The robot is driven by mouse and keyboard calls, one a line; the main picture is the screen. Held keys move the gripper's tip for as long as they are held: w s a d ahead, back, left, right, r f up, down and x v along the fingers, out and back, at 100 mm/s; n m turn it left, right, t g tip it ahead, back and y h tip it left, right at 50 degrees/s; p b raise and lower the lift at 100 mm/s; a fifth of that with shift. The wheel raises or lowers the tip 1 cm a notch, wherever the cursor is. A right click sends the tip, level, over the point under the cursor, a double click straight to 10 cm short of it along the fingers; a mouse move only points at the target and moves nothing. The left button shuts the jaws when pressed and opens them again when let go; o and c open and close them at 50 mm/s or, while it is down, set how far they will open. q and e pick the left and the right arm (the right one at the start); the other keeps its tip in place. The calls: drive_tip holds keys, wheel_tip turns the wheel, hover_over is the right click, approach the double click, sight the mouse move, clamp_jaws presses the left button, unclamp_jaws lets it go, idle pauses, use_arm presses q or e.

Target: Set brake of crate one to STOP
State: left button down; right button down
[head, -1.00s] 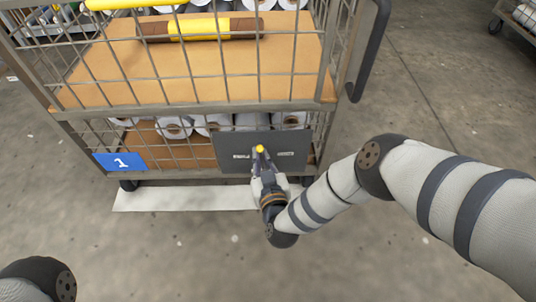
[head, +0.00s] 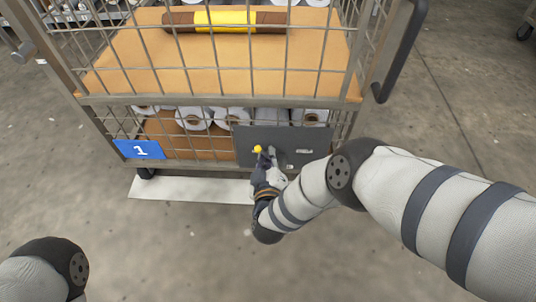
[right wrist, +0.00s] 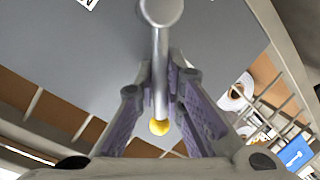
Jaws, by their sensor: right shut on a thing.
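The dark grey brake plate (head: 318,138) is on the lower front of crate one, which carries a blue sign with a white 1 (head: 139,149). The brake lever has a yellow knob (head: 258,149), now toward the plate's left side. A white label (head: 304,151) is on the plate's right half, too small to read; the left label is not visible. My right gripper (head: 268,160) is at the lever. In the right wrist view its fingers (right wrist: 161,80) are shut on the metal rod (right wrist: 160,55), with the knob (right wrist: 159,127) between them. My left gripper is out of view.
The wire-mesh crate holds white rolls (head: 193,118) on its lower level. A brown and yellow roll (head: 225,20) lies on the brown shelf (head: 215,70) above. A black handle (head: 402,55) sticks out at its right. The floor in front is clear, with a white strip (head: 190,189) under the crate.

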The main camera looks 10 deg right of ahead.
drive_tip(key=shift+s+d+f, duration=0.1)
drive_tip(key=shift+f, duration=0.05)
drive_tip(key=c, duration=1.9)
unclamp_jaws()
drive_tip(key=shift+c, duration=0.2)
drive_tip(key=v, duration=1.2)
